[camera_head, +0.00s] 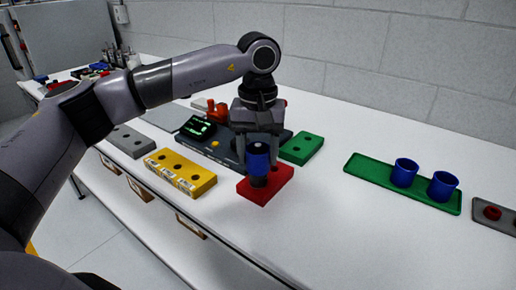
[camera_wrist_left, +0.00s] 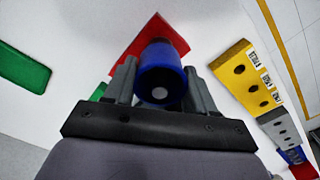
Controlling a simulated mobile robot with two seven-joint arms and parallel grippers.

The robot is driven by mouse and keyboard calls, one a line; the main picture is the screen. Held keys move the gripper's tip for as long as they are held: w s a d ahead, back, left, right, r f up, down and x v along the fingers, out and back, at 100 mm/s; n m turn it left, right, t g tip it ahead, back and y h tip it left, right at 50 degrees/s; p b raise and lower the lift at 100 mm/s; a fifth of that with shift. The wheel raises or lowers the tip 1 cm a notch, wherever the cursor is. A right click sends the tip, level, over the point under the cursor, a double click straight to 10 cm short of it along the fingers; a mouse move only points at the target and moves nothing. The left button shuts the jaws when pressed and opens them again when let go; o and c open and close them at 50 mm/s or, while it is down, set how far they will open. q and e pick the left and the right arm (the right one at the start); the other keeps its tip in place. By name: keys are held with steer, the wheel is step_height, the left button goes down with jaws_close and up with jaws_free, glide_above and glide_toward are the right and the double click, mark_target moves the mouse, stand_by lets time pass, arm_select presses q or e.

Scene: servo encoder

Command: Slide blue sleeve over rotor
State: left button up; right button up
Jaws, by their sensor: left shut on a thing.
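My left gripper (camera_head: 259,150) points down over the red block (camera_head: 280,189) and is shut on a blue sleeve (camera_head: 258,165). In the left wrist view the fingers (camera_wrist_left: 160,88) hold the blue sleeve (camera_wrist_left: 160,58) from both sides above the red block (camera_wrist_left: 132,42). A dark round part, apparently the rotor (camera_head: 258,181), shows just under the sleeve at the red block. A pale round spot shows inside the sleeve's near end in the left wrist view. I cannot tell how far the sleeve is over the rotor. My right gripper is out of view.
A green tray (camera_head: 366,175) holds two blue sleeves (camera_head: 404,173) at the right. A yellow block (camera_head: 181,173), a grey block (camera_head: 125,141), a green block (camera_head: 302,147) and a dark device with a lit screen (camera_head: 198,127) stand nearby. Bare white table lies right of the red block.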

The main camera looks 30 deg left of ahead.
arm_select(q)
steer(key=shift+f, duration=0.2)
steer(key=o, duration=1.4)
steer(key=shift+r+p, duration=0.5)
steer(key=shift+r, duration=0.2)
steer(key=shift+r+p, duration=0.5)
steer(key=shift+r, duration=0.15)
step_height(320, 180, up, 2)
steer(key=shift+p, duration=0.75)
steer(key=shift+r+p, duration=3.4)
steer(key=shift+r, duration=1.5)
